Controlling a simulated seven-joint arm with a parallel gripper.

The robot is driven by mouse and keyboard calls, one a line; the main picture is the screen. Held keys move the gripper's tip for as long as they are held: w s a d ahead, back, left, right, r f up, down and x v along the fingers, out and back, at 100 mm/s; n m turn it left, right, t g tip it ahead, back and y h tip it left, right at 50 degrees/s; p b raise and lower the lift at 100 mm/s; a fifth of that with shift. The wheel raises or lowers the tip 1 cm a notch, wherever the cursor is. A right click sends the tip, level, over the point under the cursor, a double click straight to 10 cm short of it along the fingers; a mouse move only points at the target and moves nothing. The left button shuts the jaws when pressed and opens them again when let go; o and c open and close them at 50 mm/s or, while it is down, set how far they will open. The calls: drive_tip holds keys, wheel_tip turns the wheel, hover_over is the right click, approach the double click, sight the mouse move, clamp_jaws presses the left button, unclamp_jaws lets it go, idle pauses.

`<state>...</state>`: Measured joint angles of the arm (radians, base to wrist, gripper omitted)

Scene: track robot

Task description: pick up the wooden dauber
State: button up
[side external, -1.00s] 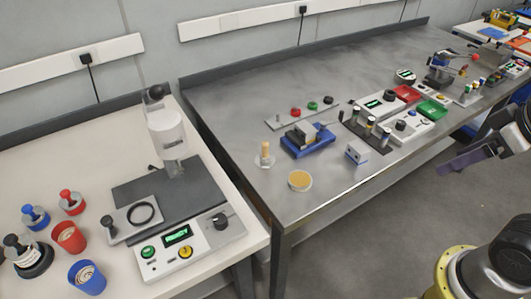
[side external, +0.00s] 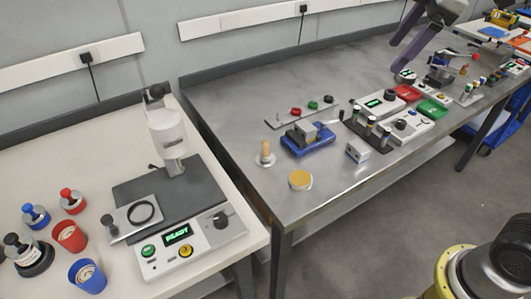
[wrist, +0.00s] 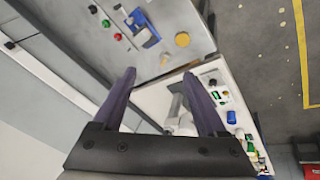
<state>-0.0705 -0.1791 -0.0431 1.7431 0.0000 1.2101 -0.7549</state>
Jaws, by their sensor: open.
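The wooden dauber (side external: 265,153) stands upright near the left end of the metal bench, a pale wooden handle on a light round base. It lies left of the blue vise and behind the round dish. In the wrist view the dauber (wrist: 164,60) is small and blurred, near the line between my fingertips but far below them. My gripper (side external: 396,58) is open and empty, high above the bench's right half in the side view. Its two purple fingers also show wide apart in the wrist view (wrist: 158,73).
A round yellow dish (side external: 300,180) sits near the front edge. A blue vise (side external: 308,142) and a small grey block (side external: 357,151) stand right of the dauber. A strip with coloured knobs (side external: 300,112) lies behind. Control boxes fill the bench's right side. A white table (side external: 105,170) adjoins on the left.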

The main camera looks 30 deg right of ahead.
drive_tip(key=w+a+f+n+g, duration=0.1)
drive_tip(key=w+a+f+n, duration=0.1)
drive_tip(key=w, duration=0.5)
drive_tip(key=w+a+f+n+g, duration=0.1)
drive_tip(key=w+a, duration=0.1)
drive_tip(key=w, duration=0.4)
drive_tip(key=n+g, duration=0.3)
hover_over(266, 154)
drive_tip(key=w, duration=0.1)
drive_tip(key=f, duration=2.7)
drive_tip(key=shift+d+f, duration=0.35)
drive_tip(key=shift+a+f, duration=0.1)
drive_tip(key=shift+f, duration=3)
clamp_jaws()
